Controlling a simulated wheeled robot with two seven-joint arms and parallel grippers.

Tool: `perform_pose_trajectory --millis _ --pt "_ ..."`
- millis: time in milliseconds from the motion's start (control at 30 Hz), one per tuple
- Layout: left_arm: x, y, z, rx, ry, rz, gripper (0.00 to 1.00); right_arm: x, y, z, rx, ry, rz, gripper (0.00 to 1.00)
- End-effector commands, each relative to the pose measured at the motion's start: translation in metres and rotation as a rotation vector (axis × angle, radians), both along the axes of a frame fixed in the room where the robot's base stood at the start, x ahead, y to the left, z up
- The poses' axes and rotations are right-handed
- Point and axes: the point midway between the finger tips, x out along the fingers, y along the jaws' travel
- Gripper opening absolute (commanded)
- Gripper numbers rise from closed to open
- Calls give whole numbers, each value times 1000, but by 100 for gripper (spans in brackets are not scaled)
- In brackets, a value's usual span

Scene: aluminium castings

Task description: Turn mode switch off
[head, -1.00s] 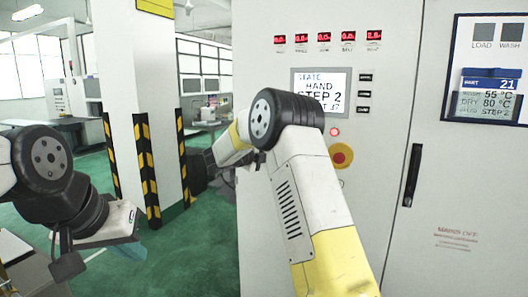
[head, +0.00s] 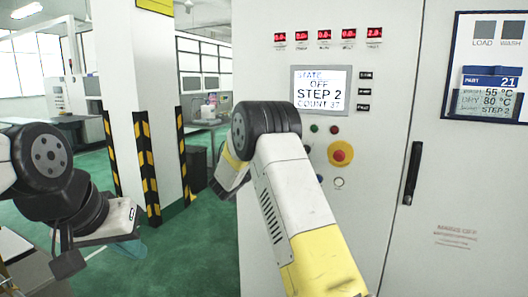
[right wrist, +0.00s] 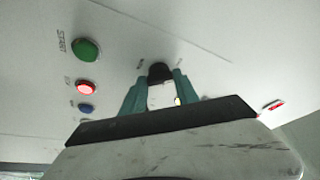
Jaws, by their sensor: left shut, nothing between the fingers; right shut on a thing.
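The mode switch is a black knob (right wrist: 160,72) on the pale cabinet front in the right wrist view. The teal fingers of my right gripper (right wrist: 158,88) are shut on it, one on each side. In the head view my right forearm hides the switch and that gripper. The display (head: 321,91) on the cabinet reads STATE OFF, STEP 2, COUNT 37. My left gripper (head: 126,246) is shut and empty, low at the left of the head view, away from the cabinet.
A red emergency button on a yellow base (head: 341,153) sits right of my right arm. Green (right wrist: 86,50), red (right wrist: 86,88) and blue (right wrist: 86,108) buttons lie left of the switch in the wrist view. A black door handle (head: 411,174) stands further right. A striped pillar (head: 147,165) stands left.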

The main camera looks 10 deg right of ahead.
Motion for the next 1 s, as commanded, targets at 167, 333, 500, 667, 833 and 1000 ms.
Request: perform_pose_trajectory --millis 167,333,500,667,833,1000 --pt "0 0 0 0 0 0 0 0 0 -2 -69 50 1 0" --pt "0 0 0 0 0 0 0 0 0 -2 -105 74 2 0" --pt "0 0 0 0 0 0 0 0 0 -2 -120 85 2 0" --pt "0 0 0 0 0 0 0 0 0 -3 -121 86 1 0" --pt "0 0 0 0 0 0 0 0 0 -3 -121 86 1 0" --pt "0 0 0 0 0 0 0 0 0 -2 -121 85 1 58"
